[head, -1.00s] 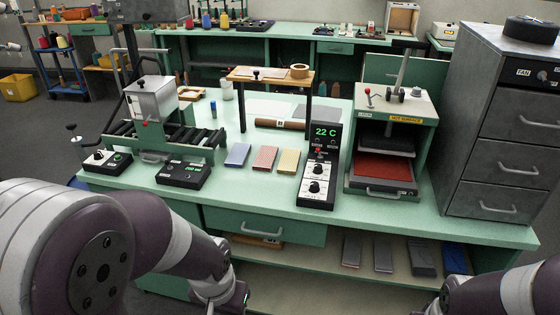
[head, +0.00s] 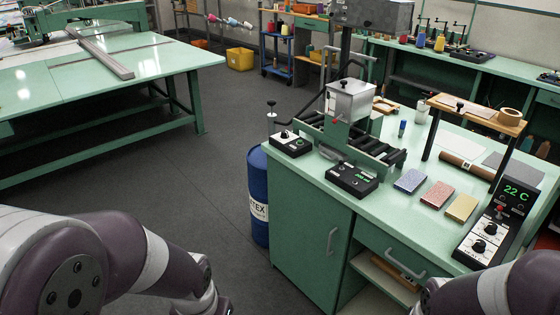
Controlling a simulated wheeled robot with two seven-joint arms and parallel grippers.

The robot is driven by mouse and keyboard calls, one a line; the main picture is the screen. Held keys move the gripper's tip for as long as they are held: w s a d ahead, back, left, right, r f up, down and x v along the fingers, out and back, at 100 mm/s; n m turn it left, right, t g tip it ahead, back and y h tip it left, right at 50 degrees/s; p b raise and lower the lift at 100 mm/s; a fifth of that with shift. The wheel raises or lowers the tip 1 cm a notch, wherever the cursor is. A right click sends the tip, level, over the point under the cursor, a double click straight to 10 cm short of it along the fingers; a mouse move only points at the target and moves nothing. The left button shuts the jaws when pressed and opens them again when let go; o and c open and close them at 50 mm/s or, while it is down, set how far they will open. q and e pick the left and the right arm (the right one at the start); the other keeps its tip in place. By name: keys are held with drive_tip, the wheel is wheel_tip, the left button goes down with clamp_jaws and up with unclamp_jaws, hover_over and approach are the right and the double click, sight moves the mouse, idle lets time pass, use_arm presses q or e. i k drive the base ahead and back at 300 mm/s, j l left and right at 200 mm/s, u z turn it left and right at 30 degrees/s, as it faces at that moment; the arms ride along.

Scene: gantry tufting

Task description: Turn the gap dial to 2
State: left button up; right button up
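A small black box with a round knob on a white dial plate (head: 286,137) sits at the left end of the green bench, beside the roller machine (head: 348,125) with its metal hopper. My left arm comes in at the lower left and my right arm at the lower right; both grippers are out of the frame.
A blue drum (head: 258,200) stands on the floor against the bench's left end. Blue, red and yellow blocks (head: 436,194) lie on the bench near a tall panel reading 22 C (head: 492,225). A green table (head: 100,85) stands at left, with clear floor between.

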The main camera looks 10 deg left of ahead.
sight(285, 134)
drive_tip(key=i+j+z, duration=0.1)
drive_tip(key=z, duration=0.3)
drive_tip(key=j+z, duration=0.1)
drive_tip(key=z, duration=0.25)
drive_tip(key=i+j+z, duration=0.1)
drive_tip(key=z, duration=0.3)
drive_tip(key=j+z, duration=0.2)
drive_tip(key=z, duration=0.15)
